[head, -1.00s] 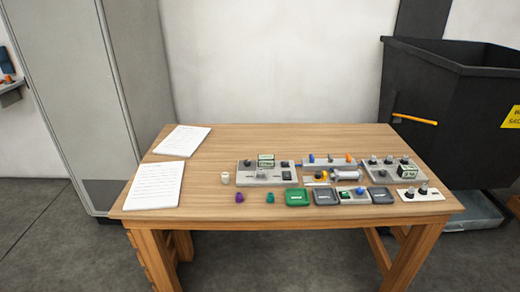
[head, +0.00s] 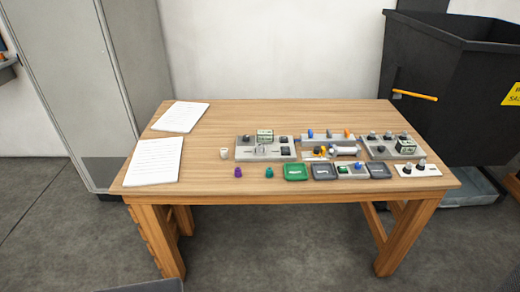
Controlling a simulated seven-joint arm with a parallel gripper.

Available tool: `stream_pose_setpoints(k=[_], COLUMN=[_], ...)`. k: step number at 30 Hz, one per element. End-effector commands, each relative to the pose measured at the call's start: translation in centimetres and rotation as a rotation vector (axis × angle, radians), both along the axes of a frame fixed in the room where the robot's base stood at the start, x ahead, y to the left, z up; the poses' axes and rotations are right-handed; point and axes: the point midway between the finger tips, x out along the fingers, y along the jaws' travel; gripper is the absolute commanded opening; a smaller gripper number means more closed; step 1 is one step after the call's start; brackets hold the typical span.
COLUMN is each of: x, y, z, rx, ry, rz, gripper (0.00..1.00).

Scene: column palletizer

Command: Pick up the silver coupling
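A small pale silver-white piece (head: 224,153), which looks like the silver coupling, stands on the wooden table (head: 210,125) left of the grey fixtures. It stands apart from its neighbours, with bare wood around it. A purple piece (head: 238,172) and a teal piece (head: 269,172) of similar size stand in front of it to the right. My gripper is not in view, so its state and hold are hidden.
Two paper stacks (head: 153,162) (head: 180,116) lie at the left. Green (head: 295,172) and grey (head: 323,171) trays line the front. Grey fixtures (head: 265,155) (head: 328,139) (head: 393,152) fill the right half. A black bin (head: 445,95) stands right. The back middle is clear.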

Motion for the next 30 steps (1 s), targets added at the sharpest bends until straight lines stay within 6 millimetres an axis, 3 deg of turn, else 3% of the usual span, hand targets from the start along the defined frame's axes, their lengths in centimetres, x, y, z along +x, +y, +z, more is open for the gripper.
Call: stream_pose_setpoints(k=[12,30], x=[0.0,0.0], y=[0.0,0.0], z=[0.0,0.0], rx=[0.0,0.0], ry=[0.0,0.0], rz=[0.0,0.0], gripper=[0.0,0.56])
